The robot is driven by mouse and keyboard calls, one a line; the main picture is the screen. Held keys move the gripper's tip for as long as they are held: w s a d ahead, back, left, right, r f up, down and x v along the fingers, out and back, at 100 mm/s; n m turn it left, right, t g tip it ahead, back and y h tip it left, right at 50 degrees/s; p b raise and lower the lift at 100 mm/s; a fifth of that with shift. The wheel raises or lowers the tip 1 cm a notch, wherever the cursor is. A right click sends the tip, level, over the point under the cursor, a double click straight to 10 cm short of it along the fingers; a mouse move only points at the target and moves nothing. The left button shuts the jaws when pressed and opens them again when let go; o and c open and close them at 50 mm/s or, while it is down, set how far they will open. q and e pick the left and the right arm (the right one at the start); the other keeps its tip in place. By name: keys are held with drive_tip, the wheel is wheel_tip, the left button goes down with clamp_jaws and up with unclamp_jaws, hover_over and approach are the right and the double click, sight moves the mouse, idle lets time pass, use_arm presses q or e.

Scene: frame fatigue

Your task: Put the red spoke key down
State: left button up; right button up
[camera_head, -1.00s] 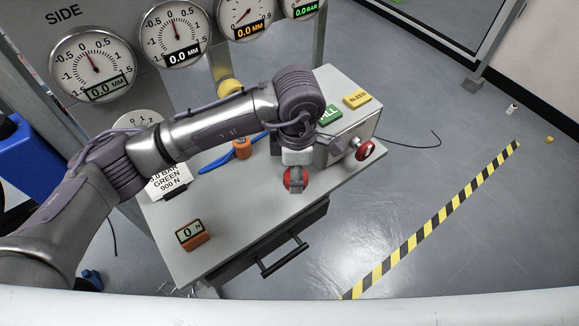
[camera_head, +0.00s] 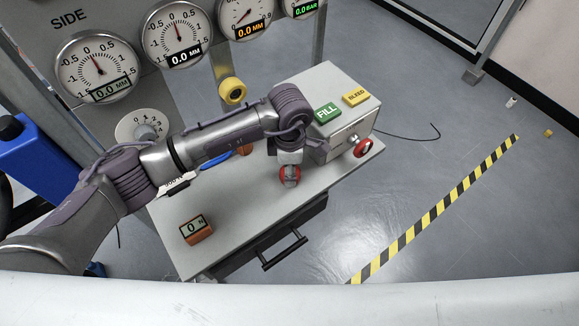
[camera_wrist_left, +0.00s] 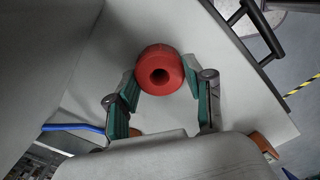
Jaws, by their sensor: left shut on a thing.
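The red spoke key (camera_head: 284,174) is a round red piece with a dark hole in its end. In the left wrist view the red spoke key (camera_wrist_left: 160,75) sits between my two green-padded fingertips. My left gripper (camera_head: 290,178) is shut on it, over the front part of the grey bench top (camera_head: 240,215). The left wrist view also shows my left gripper (camera_wrist_left: 162,85). My fingers partly hide the key in the head view. I cannot tell whether the key touches the bench top. My right gripper is not in view.
An orange force display (camera_head: 196,229) reading 0 N stands at the front left of the bench. A box with a green FILL button (camera_head: 327,112), a yellow BLEED button (camera_head: 356,97) and a red knob (camera_head: 364,148) stands at the back right. A blue tool (camera_wrist_left: 72,127) lies on the bench.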

use_arm(q)
drive_tip(key=o, duration=1.1)
drive_tip(key=shift+o, duration=0.2)
drive_tip(key=shift+r, duration=0.1)
wheel_tip(320, 180, up, 12)
drive_tip(key=b, duration=0.3)
